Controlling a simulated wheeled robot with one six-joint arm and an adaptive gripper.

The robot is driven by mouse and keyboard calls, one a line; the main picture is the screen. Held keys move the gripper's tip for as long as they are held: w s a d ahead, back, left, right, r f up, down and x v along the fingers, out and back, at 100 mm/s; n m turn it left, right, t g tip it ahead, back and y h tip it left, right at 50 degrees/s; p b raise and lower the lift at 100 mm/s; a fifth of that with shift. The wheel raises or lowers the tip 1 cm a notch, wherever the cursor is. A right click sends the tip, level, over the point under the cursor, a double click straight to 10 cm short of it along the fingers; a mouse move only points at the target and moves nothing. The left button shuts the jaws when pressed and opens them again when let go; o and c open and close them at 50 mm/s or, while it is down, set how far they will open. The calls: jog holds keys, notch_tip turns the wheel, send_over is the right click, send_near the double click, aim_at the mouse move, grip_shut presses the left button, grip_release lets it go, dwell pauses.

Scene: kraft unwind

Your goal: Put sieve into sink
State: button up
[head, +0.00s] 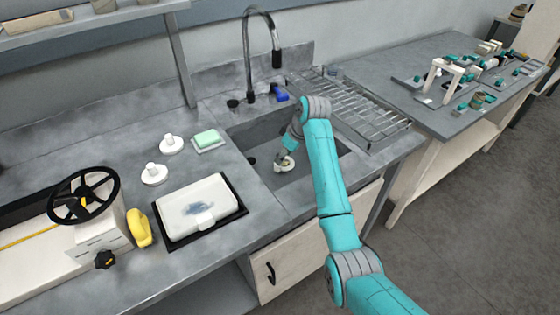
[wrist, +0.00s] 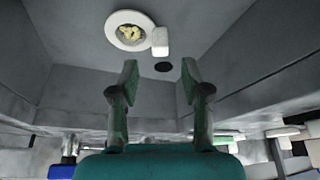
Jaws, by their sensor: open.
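The sieve (head: 285,164), a small white round piece, lies inside the sink (head: 262,134), apparently on its floor. In the wrist view the sieve (wrist: 121,38) shows a white ring with yellowish bits in its middle and a white block-like tab at its side. My gripper (wrist: 158,80) is open, with nothing between its fingers. In the head view my gripper (head: 285,150) reaches down into the sink close to the sieve, partly hidden by my arm. Whether it touches the sieve is not clear, but the wrist view shows them apart.
A dark drain hole (wrist: 163,67) lies near the sieve. The tall faucet (head: 250,60) and a blue item (head: 279,93) stand behind the sink. A wire rack (head: 350,105) is at its right.

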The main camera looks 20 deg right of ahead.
jog(key=v, duration=0.5)
jog(key=shift+s+r, duration=0.15)
jog(key=shift+r, duration=0.25)
jog(key=shift+f, duration=0.1)
